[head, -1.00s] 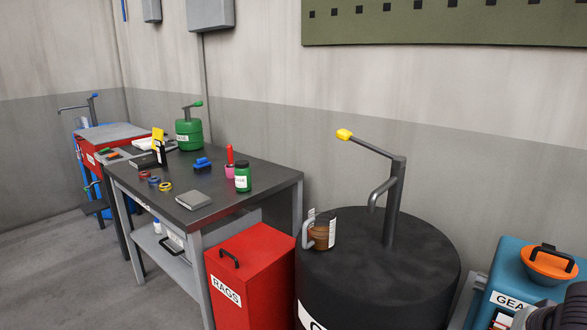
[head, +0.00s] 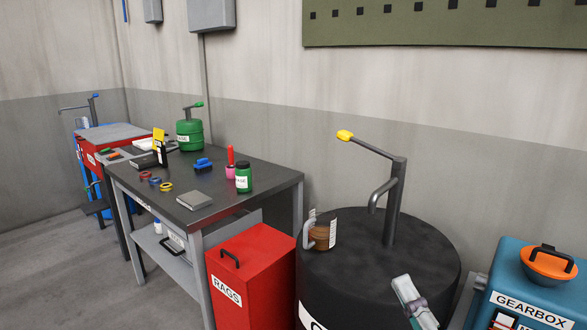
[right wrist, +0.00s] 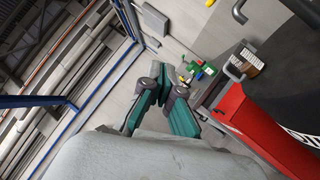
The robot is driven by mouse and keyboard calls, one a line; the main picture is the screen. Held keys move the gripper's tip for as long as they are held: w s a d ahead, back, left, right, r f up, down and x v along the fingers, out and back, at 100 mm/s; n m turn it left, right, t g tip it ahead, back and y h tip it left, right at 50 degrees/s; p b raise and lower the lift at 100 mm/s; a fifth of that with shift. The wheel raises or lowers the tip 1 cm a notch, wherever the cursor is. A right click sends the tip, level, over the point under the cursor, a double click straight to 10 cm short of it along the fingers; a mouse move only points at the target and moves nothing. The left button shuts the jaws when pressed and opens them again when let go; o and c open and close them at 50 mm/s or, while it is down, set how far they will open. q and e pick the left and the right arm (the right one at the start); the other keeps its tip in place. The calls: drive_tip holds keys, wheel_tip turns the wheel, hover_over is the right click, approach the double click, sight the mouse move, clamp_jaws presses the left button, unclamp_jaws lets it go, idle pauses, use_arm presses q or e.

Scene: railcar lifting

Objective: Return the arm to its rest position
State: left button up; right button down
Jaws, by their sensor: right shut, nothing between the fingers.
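My right gripper (right wrist: 163,90) shows in the right wrist view with its two teal fingers drawn together at the tips and nothing between them. In the head view, part of it (head: 411,300) rises from the bottom edge, in front of the right side of the black drum (head: 345,285). A brown jug (head: 321,236) stands on the drum beside the pump spout, apart from my gripper. The pump handle has a yellow grip (head: 345,135). My left gripper does not show in any view.
Left of the drum stand a red rags bin (head: 250,262) and a dark-topped workbench (head: 245,188) with several small items. A blue gearbox container (head: 550,298) with an orange funnel (head: 548,265) is at the right. The wall is behind; floor at left is clear.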

drive_tip(key=s+d+f+m+g+h, duration=0.1)
drive_tip(key=d+f+m+g+h, duration=0.35)
drive_tip(key=f+m, duration=0.4)
drive_tip(key=s+d+f+m+g+h, duration=0.25)
drive_tip(key=f+m+h, duration=0.35)
drive_tip(key=f, duration=0.4)
drive_tip(key=s+a+f+m+g+y, duration=0.35)
drive_tip(key=s+f+m+g, duration=0.6)
drive_tip(key=s+f, duration=0.7)
wheel_tip(320, 180, down, 26)
drive_tip(key=s+n+g, duration=0.2)
drive_tip(key=g, duration=0.1)
drive_tip(key=s+d+f, duration=0.3)
drive_tip(key=s+f, duration=1.2)
drive_tip(key=shift+s+d+g, duration=0.15)
drive_tip(key=shift+s+g, duration=0.1)
drive_tip(key=shift+g, duration=0.2)
drive_tip(key=shift+f, duration=0.1)
